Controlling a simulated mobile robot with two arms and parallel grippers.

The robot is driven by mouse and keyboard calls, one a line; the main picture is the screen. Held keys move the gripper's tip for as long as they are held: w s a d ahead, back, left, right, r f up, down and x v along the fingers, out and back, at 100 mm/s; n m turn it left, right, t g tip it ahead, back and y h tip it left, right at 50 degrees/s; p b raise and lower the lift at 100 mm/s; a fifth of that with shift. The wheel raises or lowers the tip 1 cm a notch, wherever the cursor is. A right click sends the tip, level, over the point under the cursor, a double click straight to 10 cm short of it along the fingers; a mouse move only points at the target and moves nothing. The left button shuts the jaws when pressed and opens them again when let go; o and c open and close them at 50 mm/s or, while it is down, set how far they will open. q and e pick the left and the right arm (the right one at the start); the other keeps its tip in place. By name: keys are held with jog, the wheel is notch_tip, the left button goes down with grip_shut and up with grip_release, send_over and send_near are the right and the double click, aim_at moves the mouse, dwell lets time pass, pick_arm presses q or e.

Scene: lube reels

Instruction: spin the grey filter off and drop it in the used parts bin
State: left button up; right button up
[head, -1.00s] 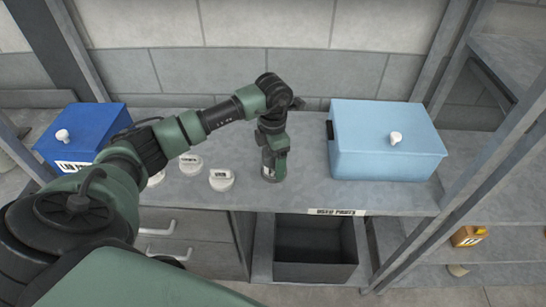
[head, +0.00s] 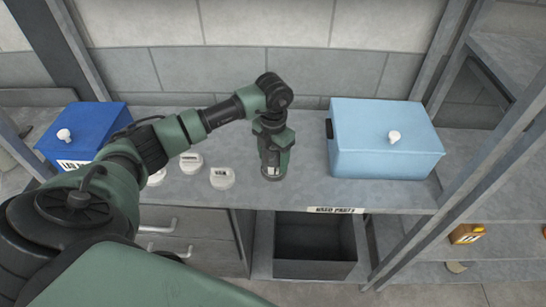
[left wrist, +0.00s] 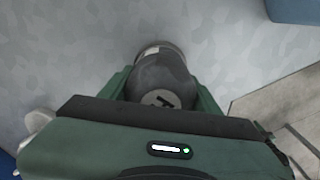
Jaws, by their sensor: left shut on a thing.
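My left gripper (head: 273,168) points down at the middle of the grey bench top. It is shut on the grey filter, a dark grey cylinder (left wrist: 163,72) that shows between the green fingers in the left wrist view. In the head view the fingers mostly hide it, and I cannot tell whether it is still on its mount. The used parts bin (head: 315,269), an open dark grey box, sits below the bench edge, in front and slightly right of the gripper. Its inside looks empty. My right gripper is not in view.
A light blue lidded box (head: 385,160) stands right of the gripper, and a dark blue one (head: 85,135) at the left. Several white round caps, one (head: 222,178) nearest, lie left of the gripper. A used parts label (head: 336,210) is on the bench edge. Shelf posts stand at the right.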

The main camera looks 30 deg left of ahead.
pick_arm(q)
jog(key=n+p, duration=0.1)
jog(key=n, duration=0.1)
jog(key=shift+d+n, duration=0.1)
jog(key=shift+n, duration=1.5)
jog(key=shift+n+p, duration=0.5)
jog(key=shift+n, duration=0.3)
jog(key=n, duration=0.2)
jog(key=shift+d+n+p, duration=0.1)
jog(key=shift+n+p, duration=0.2)
jog(key=shift+p, duration=0.05)
jog(key=shift+f+n, duration=0.15)
jog(key=shift+n, duration=0.35)
jog(key=shift+s, duration=0.1)
